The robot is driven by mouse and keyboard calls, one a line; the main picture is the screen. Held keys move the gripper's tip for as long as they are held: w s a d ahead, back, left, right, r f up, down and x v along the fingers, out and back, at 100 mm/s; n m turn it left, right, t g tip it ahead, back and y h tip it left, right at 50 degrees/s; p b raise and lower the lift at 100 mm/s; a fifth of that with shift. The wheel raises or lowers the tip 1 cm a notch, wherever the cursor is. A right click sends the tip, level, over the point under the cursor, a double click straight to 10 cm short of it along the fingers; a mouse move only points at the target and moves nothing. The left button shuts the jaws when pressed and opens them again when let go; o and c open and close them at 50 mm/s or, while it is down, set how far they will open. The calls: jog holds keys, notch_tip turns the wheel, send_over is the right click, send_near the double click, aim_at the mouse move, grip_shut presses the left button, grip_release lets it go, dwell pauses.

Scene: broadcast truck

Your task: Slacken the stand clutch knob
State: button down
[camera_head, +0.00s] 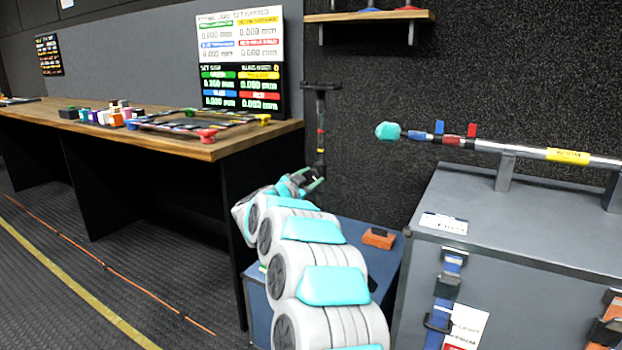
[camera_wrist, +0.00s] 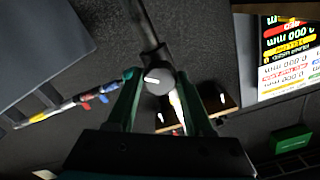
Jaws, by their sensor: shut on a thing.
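The stand is a thin dark pole (camera_head: 321,120) with a crossbar at its top and coloured bands partway down, standing behind my arm in the head view. Its clutch knob (camera_wrist: 158,80) is round and dark grey with a white pointer mark, and faces the wrist camera. My gripper (camera_wrist: 158,76) has its two green fingers on either side of the knob, shut on it. The pole (camera_wrist: 143,25) runs past behind the knob. In the head view my gripper (camera_head: 311,183) is at the lower part of the pole, and the knob cannot be made out there.
A grey case (camera_head: 530,220) at right carries a metal bar (camera_head: 540,151) with a teal end. An orange block (camera_head: 378,238) lies on a low blue case (camera_head: 350,233). Open floor lies left.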

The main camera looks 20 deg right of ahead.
jog(key=shift+c, duration=1.4)
grip_release()
jog(key=v, duration=0.7)
jog(key=shift+s+a+b, duration=0.25)
jog(key=shift+a+b, duration=0.1)
jog(key=shift+b, duration=0.1)
